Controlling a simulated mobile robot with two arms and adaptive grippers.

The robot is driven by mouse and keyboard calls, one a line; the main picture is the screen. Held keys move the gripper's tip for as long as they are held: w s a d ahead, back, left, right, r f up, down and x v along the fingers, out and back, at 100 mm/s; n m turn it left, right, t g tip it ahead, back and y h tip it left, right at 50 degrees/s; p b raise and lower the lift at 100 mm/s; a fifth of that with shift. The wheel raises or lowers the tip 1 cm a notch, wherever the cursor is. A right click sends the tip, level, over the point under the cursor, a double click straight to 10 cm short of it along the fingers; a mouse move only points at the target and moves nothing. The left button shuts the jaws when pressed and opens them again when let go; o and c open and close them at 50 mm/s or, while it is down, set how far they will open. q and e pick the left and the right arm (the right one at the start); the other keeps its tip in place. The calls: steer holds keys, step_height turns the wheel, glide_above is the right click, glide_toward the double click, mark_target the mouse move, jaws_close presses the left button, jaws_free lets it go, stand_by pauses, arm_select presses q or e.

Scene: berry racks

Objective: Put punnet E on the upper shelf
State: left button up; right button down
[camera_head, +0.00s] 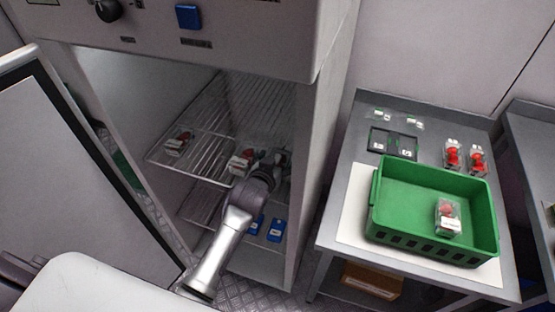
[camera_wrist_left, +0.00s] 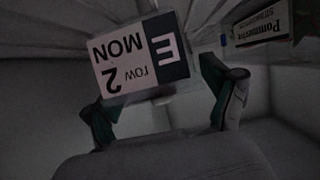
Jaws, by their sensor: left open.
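Punnet E (camera_wrist_left: 140,55) shows in the left wrist view by its white label, upside down, reading "E", "row 2" and "MON". In the head view a clear punnet with red berries (camera_head: 241,159) rests on the upper wire shelf (camera_head: 207,160) inside the open cabinet, right by my left gripper (camera_head: 272,165); it appears to be punnet E. My left gripper is open, its two fingers on either side of the label in the left wrist view (camera_wrist_left: 160,92). Whether the fingers touch the punnet cannot be told. My right gripper is out of view.
Another punnet (camera_head: 179,143) sits further left on the upper shelf. Blue items (camera_head: 277,229) lie on the lower shelf. The cabinet's right wall (camera_head: 306,180) stands close to my gripper. A green crate (camera_head: 405,240) holding one punnet (camera_head: 447,218) is on the table at right.

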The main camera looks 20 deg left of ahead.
arm_select(q)
steer(key=shift+r, duration=0.1)
steer(key=v, duration=1.2)
steer(key=shift+b, duration=0.3)
